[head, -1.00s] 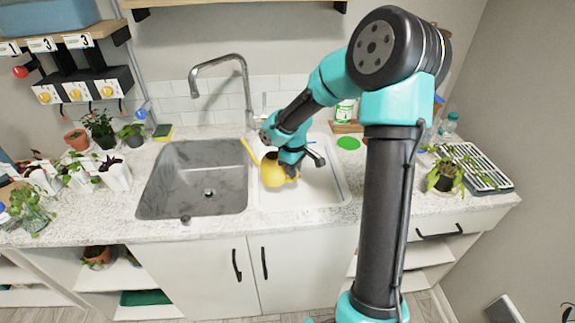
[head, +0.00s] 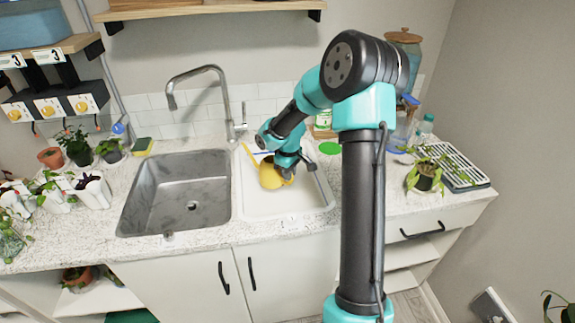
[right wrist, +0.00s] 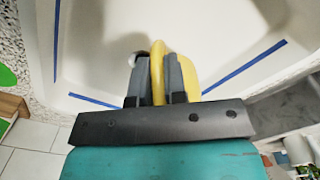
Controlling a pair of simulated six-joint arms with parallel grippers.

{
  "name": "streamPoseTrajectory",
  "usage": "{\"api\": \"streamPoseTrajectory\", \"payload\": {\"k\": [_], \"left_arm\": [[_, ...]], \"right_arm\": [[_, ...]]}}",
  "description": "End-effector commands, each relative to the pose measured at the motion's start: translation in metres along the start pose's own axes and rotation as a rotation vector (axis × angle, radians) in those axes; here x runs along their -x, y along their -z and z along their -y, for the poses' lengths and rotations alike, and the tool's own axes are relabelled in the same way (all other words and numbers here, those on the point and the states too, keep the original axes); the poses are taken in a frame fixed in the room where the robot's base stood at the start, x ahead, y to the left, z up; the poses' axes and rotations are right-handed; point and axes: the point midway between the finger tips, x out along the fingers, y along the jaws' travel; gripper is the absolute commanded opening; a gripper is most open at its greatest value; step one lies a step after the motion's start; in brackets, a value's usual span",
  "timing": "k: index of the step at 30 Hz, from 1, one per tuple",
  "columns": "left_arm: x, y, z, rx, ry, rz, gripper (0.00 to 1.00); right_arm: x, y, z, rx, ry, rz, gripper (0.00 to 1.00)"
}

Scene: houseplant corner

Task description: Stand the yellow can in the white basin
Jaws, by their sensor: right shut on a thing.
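The yellow can (head: 269,176) is a yellow watering can inside the white basin (head: 262,208), the right-hand of two sinks. Its thin spout points up and left. My right gripper (head: 288,170) reaches down into the basin and is shut on the can. In the right wrist view the two dark fingers (right wrist: 154,82) pinch the can's yellow handle (right wrist: 158,68), with the can body (right wrist: 186,75) beside it. The can looks about upright; I cannot tell whether its base touches the basin floor. My left gripper is not in view.
Blue tape lines (right wrist: 238,70) mark the basin. The grey sink (head: 180,190) adjoins it on the left, with a tap (head: 213,72) behind. A green disc (head: 329,148) lies to the right. Potted plants and a drying rack (head: 455,165) stand farther out on the counter.

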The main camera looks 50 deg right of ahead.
Motion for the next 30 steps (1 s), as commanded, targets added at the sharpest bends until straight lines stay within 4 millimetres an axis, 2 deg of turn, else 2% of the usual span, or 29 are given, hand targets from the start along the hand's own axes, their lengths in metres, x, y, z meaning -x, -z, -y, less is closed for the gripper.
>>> {"api": "streamPoseTrajectory", "payload": {"k": [6,15,20,30], "left_arm": [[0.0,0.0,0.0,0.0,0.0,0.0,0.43],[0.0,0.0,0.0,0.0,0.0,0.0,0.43],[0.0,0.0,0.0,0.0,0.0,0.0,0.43],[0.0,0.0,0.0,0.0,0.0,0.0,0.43]], "right_arm": [[-0.005,0.024,-0.037,-0.002,-0.001,-0.001,0.0],[-0.009,0.051,-0.08,-0.002,0.0,-0.001,0.0],[-0.009,0.057,-0.09,-0.001,-0.001,0.0,0.0],[-0.011,0.057,-0.091,0.0,0.0,0.0,0.0]]}}
